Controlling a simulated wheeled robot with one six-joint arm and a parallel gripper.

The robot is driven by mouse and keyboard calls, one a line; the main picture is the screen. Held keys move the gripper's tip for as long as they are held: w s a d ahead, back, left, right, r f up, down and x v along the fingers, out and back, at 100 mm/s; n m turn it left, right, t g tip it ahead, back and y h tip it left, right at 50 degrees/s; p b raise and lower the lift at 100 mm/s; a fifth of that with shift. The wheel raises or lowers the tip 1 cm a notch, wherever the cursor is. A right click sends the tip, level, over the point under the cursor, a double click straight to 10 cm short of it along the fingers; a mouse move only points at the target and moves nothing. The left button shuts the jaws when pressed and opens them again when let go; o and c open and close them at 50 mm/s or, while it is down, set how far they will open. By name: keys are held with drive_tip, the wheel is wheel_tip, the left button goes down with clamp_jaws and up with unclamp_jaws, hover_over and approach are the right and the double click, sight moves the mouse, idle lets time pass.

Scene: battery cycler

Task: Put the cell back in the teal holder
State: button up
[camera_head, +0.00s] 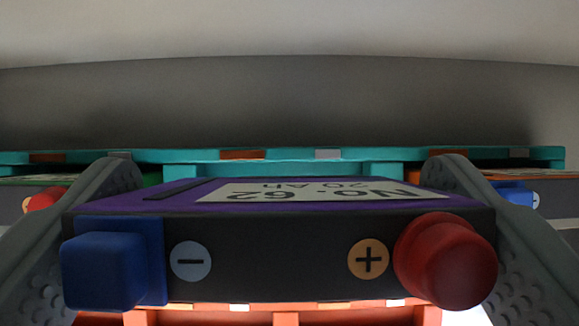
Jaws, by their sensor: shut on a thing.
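My gripper (283,240) is shut on the cell (283,225), with one grey finger at each side. The cell has a purple top with a label reading "No. 62" and "20 Ah" upside down. Its dark end faces me, with a blue square terminal by the minus mark at left and a red round terminal by the plus mark at right. Behind the cell, the teal holder (285,156) runs across the view as a long bar with copper and silver patches. The cell hides much of its middle, and I cannot tell whether they touch.
Another cell (45,199) with a red terminal sits at the left, and one with a blue terminal (513,193) at the right, both under the teal bar. An orange holder (273,318) shows below the held cell. A plain grey wall stands behind.

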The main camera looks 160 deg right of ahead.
sight(283, 208)
drive_tip(key=shift+f, duration=2.6)
drive_tip(key=shift+f, duration=0.1)
drive_tip(key=o, duration=1.1)
drive_tip(key=shift+c, duration=0.2)
drive_tip(key=shift+s+r, duration=0.1)
drive_tip(key=shift+r, duration=0.2)
drive_tip(key=v, duration=1.1)
drive_tip(key=shift+s+r, duration=0.15)
drive_tip(key=shift+r, duration=0.1)
